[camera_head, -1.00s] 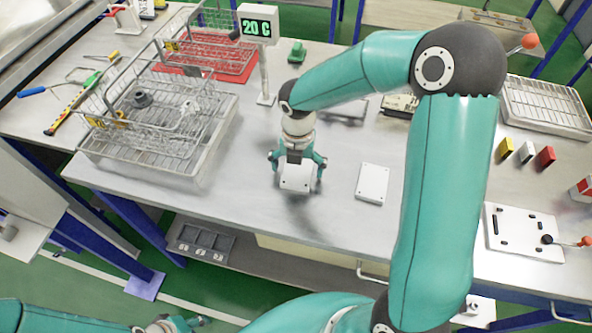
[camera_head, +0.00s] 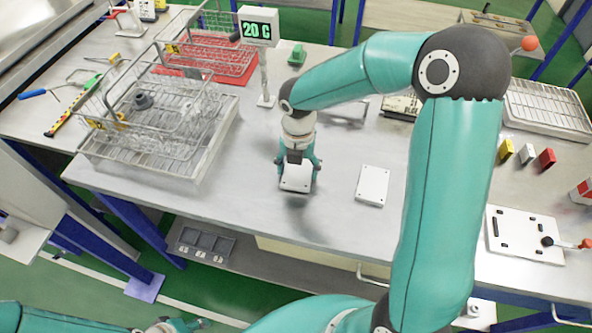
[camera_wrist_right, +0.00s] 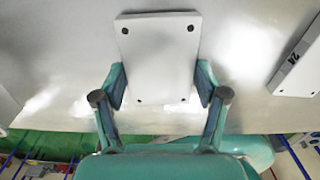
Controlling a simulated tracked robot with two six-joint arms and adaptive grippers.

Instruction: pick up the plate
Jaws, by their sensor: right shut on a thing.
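A small white plate (camera_head: 296,178) with dark holes near its corners is between the fingers of my right gripper (camera_head: 298,184), which is shut on its two sides. In the right wrist view, the plate (camera_wrist_right: 160,55) sits between the two teal fingers (camera_wrist_right: 160,88). The head view shows a shadow on the table below and beside it; I cannot tell its exact height. A second white plate (camera_head: 373,185) lies flat on the table to the right. It also shows in the right wrist view (camera_wrist_right: 303,68), with dark marking on its edge. My left gripper (camera_head: 178,326) is partly visible at the bottom edge.
A wire basket (camera_head: 150,120) in a metal tray stands on the left of the table, with a red mat (camera_head: 235,65) behind. A display reading 20 C (camera_head: 258,27) stands at the back. Coloured blocks (camera_head: 527,154) and a white panel (camera_head: 523,235) are at the right.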

